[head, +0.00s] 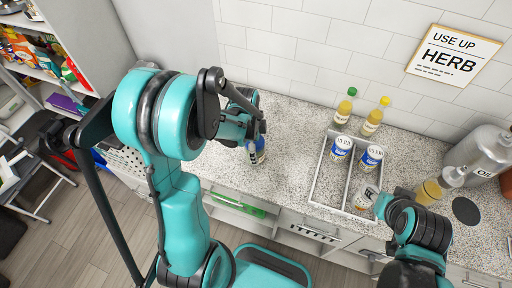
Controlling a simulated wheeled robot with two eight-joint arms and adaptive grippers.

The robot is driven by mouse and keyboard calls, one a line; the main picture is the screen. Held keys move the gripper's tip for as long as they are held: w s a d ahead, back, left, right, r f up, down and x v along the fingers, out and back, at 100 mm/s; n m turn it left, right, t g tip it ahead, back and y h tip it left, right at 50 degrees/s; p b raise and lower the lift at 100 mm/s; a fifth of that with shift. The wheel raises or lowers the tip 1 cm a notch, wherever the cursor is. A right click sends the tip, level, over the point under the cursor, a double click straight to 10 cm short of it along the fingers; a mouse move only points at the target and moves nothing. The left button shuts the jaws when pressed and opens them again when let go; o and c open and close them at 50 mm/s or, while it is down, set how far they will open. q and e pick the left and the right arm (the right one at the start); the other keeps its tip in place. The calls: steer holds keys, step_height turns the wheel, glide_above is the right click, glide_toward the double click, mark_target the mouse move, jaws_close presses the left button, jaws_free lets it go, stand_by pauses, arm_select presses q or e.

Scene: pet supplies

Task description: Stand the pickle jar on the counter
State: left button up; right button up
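A small container with a blue and yellowish label (257,152) is at the counter's front, directly under my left gripper (253,130). The gripper's fingers hide its upper part, and I cannot tell whether they are closed on it. I cannot read its label or tell whether it is the pickle jar. A light jar with a brownish part (366,197) leans in the front right of the divided tray (316,180). My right gripper (382,204) is beside that jar, mostly hidden by its own wrist, and its opening does not show.
Two blue and white cans (340,147) stand in the tray. Bottles with green and yellow caps (343,108) stand behind it. A yellowish bottle (432,190) and a metal oil canister (478,155) stand at right. The speckled counter (290,125) is clear left of the tray.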

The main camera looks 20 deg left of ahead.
arm_select(q)
steer(key=shift+r, duration=0.15)
steer(key=shift+r+p, duration=0.3)
steer(key=r+p, duration=0.1)
steer(key=r, duration=0.2)
steer(key=a+r, duration=0.1)
steer(key=r, duration=0.3)
steer(key=r+p, duration=0.1)
steer(key=r, duration=0.3)
steer(key=shift+s+a+r+p, duration=0.15)
steer(key=shift+s+r+p, duration=0.05)
steer(key=shift+s+p, duration=0.1)
steer(key=s+d+r+n+t, duration=0.2)
steer(key=s+r+n+t, duration=0.1)
steer(key=n, duration=0.4)
steer(key=s+d+r+n+t+y, duration=0.1)
steer(key=s+d+r+n+t, duration=0.1)
steer(key=s+n, duration=0.4)
step_height(320, 180, up, 2)
steer(key=shift+s+d+r+n+t, duration=0.15)
steer(key=shift+d+n+t, duration=0.35)
steer(key=shift+t, duration=0.4)
steer(key=shift+a+f, duration=0.1)
steer(key=shift+f, duration=0.1)
